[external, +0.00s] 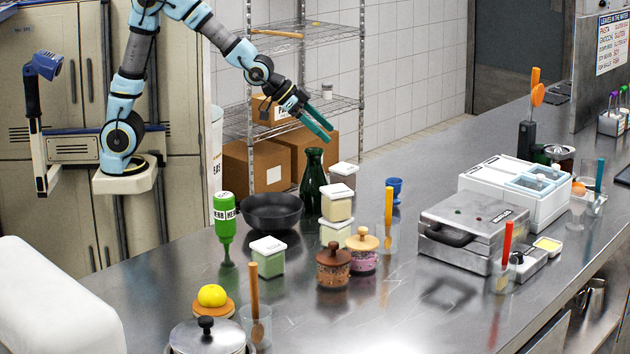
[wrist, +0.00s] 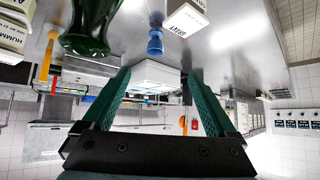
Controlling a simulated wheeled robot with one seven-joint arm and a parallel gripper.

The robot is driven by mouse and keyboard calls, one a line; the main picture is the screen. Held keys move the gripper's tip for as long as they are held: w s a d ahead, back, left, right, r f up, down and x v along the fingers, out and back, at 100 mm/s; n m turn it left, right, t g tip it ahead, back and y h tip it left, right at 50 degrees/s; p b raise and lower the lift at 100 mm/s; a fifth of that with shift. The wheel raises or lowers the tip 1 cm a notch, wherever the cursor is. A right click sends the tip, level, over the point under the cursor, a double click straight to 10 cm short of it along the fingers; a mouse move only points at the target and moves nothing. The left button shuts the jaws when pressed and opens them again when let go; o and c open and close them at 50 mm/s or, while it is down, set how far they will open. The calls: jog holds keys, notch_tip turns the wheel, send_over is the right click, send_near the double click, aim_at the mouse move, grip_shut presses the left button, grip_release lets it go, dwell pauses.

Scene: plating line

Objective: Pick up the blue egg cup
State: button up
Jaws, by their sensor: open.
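The blue egg cup (external: 394,190) stands on the steel counter, right of the dark green bottle and the stacked white-lidded tubs in the external view. It also shows in the wrist view (wrist: 155,42), near the top middle, between and beyond the fingertips. My gripper (external: 318,126) has green fingers and hangs above the counter's far side, left of the egg cup and above the green bottle. In the wrist view my gripper (wrist: 157,74) is open, with nothing between its fingers.
The green bottle (external: 314,184) stands below my gripper. White-lidded tubs (external: 337,206) are stacked beside it. A clear glass (external: 388,238) with an orange-handled utensil stands in front of the egg cup. A metal press (external: 473,232) stands to the right. Bare counter (external: 440,170) lies behind the egg cup.

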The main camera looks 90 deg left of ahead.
jog(key=w+d+f+t+h+p, duration=0.1)
jog(key=w+t, duration=0.3)
jog(key=w, duration=0.5)
send_near(401, 185)
jog(key=shift+s+a+r, duration=0.2)
jog(key=shift+s+a, duration=0.95)
jog(key=shift+s, duration=0.05)
jog(key=shift+w+f, duration=0.15)
jog(key=shift+f, duration=0.05)
jog(key=p+x, duration=0.1)
jog(key=x, duration=0.4)
jog(key=shift+d+p, duration=0.15)
jog(key=shift+p, duration=0.25)
jog(key=p+x, duration=0.3)
jog(key=x, duration=0.1)
jog(key=shift+w+d+r, duration=0.15)
jog(key=shift+r, duration=0.1)
jog(key=shift+w+d+f, duration=0.15)
jog(key=shift+w+f, duration=0.25)
jog(key=shift+w, duration=0.15)
jog(key=c, duration=1.4)
jog(key=shift+r, duration=0.15)
jog(key=shift+c, duration=0.2)
